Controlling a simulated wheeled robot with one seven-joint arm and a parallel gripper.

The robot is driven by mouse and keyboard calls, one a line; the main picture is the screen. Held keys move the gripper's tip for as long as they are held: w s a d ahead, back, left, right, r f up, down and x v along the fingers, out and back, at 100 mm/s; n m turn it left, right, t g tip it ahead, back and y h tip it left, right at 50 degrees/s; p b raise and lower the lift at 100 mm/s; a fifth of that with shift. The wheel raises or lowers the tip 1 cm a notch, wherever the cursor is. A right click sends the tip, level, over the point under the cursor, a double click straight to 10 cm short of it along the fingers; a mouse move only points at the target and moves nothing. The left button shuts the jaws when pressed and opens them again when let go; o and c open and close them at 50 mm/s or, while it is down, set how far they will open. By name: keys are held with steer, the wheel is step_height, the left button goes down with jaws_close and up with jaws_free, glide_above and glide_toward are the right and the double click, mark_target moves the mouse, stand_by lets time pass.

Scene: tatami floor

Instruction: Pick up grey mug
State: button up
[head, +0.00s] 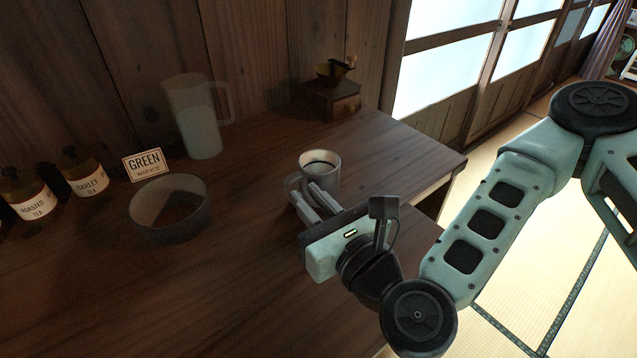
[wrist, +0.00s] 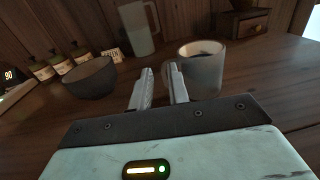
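The grey mug (head: 322,172) stands upright on the dark wooden table, right of the middle, with dark contents inside. Its handle is on the left side in the head view, partly behind my fingers. In the wrist view the mug (wrist: 203,70) is just beyond and to the right of my fingertips. My gripper (head: 306,194) is at the near left side of the mug, by its handle. In the wrist view the two fingers (wrist: 160,76) stand a small gap apart with nothing clearly between them. I cannot tell whether they touch the mug or its handle.
A dark bowl (head: 168,222) and a clear pitcher (head: 197,118) stand to the left. A "GREEN" sign (head: 143,164) and tea jars (head: 84,174) are farther left. A small wooden drawer box (head: 335,100) stands at the back. The table's right edge is close to the mug.

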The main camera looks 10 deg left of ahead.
mark_target(288, 200)
steer(key=f, duration=0.3)
steer(key=shift+w+a+f, duration=0.15)
steer(key=shift+w+a, duration=0.15)
steer(key=shift+a, duration=0.05)
steer(key=shift+x, duration=3.3)
jaws_close()
